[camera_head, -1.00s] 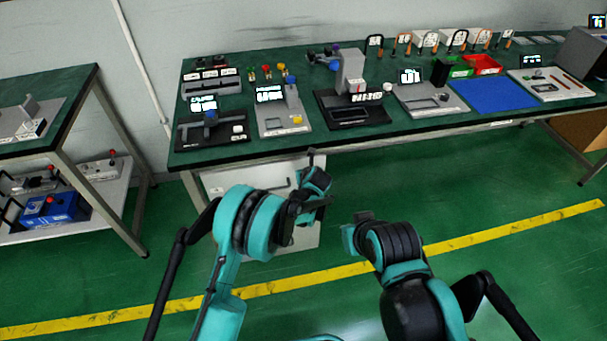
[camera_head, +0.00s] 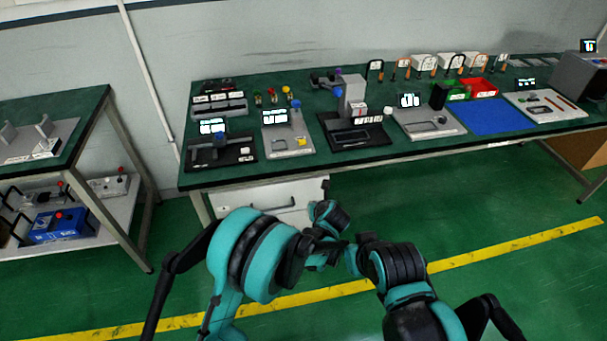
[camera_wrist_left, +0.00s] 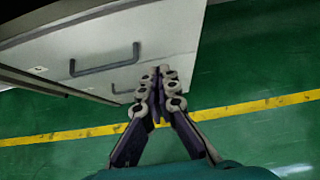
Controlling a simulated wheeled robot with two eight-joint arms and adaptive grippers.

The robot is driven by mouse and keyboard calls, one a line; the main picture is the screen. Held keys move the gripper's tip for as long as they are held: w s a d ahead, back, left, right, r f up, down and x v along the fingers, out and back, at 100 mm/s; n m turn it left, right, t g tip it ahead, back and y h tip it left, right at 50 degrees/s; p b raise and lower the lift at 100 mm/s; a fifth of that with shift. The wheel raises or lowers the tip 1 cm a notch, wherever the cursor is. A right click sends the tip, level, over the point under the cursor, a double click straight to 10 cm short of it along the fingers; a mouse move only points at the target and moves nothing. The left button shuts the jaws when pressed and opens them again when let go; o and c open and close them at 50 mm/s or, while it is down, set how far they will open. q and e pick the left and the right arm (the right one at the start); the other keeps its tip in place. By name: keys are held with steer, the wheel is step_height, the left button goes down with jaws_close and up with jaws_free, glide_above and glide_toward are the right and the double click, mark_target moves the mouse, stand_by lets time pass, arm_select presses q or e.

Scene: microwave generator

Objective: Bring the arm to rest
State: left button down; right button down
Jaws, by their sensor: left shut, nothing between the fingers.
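My left arm (camera_head: 250,255) is folded in front of the workbench, below its front edge. My left gripper (camera_wrist_left: 158,78) shows in the left wrist view, shut and empty, over the floor beside the drawer cabinet. In the head view its fingers are mostly hidden behind the wrist. My right arm (camera_head: 400,270) is folded to the right of the left one, and the two wrists are close together. I cannot make out the right gripper's fingers.
A green-topped workbench (camera_head: 370,155) carries several devices and trays. A white drawer cabinet (camera_wrist_left: 150,45) with dark handles stands under it, close to my left gripper. A side table (camera_head: 70,120) stands at the left. The green floor (camera_head: 480,220) to the right is clear.

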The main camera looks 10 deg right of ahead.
arm_select(q)
steer(key=s+a+r+n+g, duration=0.1)
steer(key=s+a+r+n, duration=0.2)
steer(key=a+r+n, duration=0.6)
steer(key=s+a+r+n+g, duration=0.1)
steer(key=s+a+r+n, duration=0.45)
steer(key=a, duration=0.55)
steer(key=s+a+r+n, duration=0.1)
steer(key=s+a+n, duration=0.5)
steer(key=s+n, duration=0.3)
steer(key=s+a+r+n, duration=0.2)
steer(key=s+a+n, duration=0.5)
steer(key=s+n, duration=0.3)
steer(key=shift+s+a+r+n, duration=0.2)
steer(key=shift+s+r+n, duration=0.1)
steer(key=shift+n, duration=0.75)
